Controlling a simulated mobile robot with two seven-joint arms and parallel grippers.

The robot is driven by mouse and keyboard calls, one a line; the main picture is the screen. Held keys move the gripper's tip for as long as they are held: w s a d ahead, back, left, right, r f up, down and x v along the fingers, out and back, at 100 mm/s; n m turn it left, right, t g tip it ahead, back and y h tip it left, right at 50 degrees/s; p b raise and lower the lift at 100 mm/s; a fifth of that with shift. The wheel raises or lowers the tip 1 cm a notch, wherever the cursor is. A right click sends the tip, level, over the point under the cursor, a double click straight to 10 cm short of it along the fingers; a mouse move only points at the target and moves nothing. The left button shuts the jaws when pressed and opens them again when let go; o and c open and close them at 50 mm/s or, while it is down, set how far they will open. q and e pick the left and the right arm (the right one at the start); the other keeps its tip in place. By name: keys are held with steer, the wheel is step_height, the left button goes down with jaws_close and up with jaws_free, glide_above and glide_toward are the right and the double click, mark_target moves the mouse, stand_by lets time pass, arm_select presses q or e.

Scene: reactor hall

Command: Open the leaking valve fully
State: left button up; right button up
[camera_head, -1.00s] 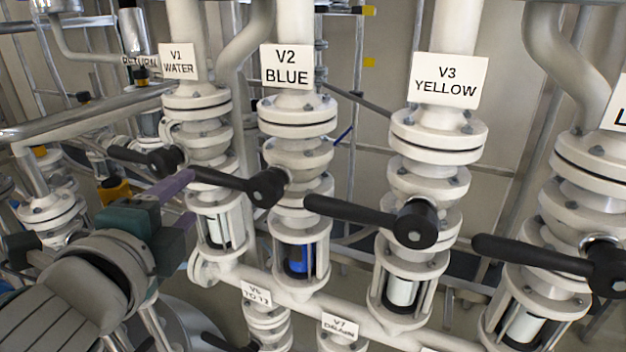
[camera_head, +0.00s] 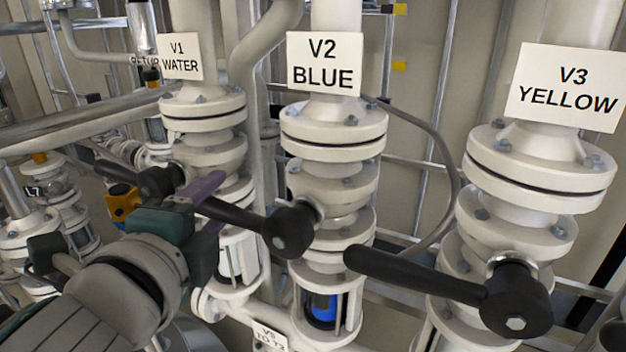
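Three labelled valves stand in a row in the head view: V1 WATER (camera_head: 205,115), V2 BLUE (camera_head: 335,130) and V3 YELLOW (camera_head: 540,175). Each has a black lever pointing left. The V2 lever (camera_head: 255,220) and the V3 lever (camera_head: 430,278) slope slightly down to the right. Blue shows in the sight glass (camera_head: 322,308) below V2. I see no clear leak. My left gripper (camera_head: 208,212), with purple-tipped fingers, is open at the left end of the V2 lever. The lever end lies between or just behind the fingers; contact cannot be told. My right gripper is not in view.
The V1 lever (camera_head: 155,182) is close behind my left gripper. A large horizontal pipe (camera_head: 80,128) crosses at left, and a yellow-orange fitting (camera_head: 122,203) sits below it. A tag (camera_head: 270,338) hangs on the manifold at bottom. A thin grey hose (camera_head: 450,165) curves between V2 and V3.

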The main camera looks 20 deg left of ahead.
arm_select(q)
jaws_close()
stand_by(1.3)
